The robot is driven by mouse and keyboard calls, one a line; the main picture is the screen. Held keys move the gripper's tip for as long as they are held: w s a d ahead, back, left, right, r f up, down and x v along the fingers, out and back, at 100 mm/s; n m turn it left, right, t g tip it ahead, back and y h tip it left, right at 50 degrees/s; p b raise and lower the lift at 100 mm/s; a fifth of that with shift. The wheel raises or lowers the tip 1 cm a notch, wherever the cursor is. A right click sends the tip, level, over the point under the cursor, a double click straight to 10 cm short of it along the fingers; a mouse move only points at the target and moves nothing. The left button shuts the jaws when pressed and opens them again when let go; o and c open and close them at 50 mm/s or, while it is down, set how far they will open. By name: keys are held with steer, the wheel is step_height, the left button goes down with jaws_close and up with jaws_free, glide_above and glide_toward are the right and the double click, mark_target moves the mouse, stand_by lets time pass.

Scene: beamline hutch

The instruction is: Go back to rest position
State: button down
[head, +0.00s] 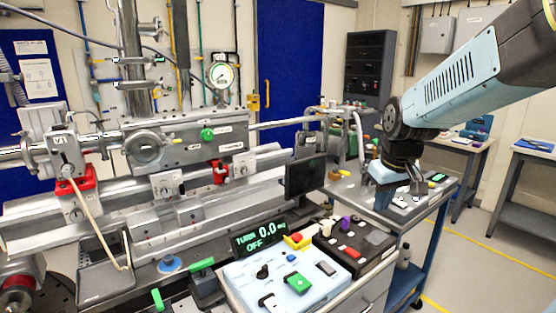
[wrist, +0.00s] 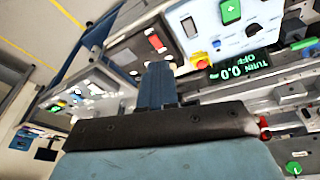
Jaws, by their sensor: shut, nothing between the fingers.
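My gripper (head: 416,186) hangs from my arm on the right of the head view, above the blue-framed cart (head: 424,215). In the wrist view my gripper (wrist: 158,68) shows its fingers together and empty. The fingertips seem apart from everything, though the exact height above the cart top cannot be told. My arm reaches in from the upper right of the head view.
A light-blue control box (head: 285,272) and a dark box with a purple knob (head: 350,245) stand left of the cart, near a display reading "TURN 0.0 OFF" (head: 259,238). Beamline pipework with a pressure gauge (head: 221,75) fills the left. The floor (head: 470,262) at right is clear.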

steer(key=s+r+m+t, duration=0.1)
steer(key=s+r, duration=0.1)
steer(key=s, duration=0.5)
steer(key=s+r+m+t, duration=0.1)
steer(key=s+r+m, duration=0.1)
steer(key=s, duration=0.5)
steer(key=shift+s+a+r+t, duration=0.15)
steer(key=shift+a+r+t, duration=0.15)
steer(key=shift+r, duration=0.3)
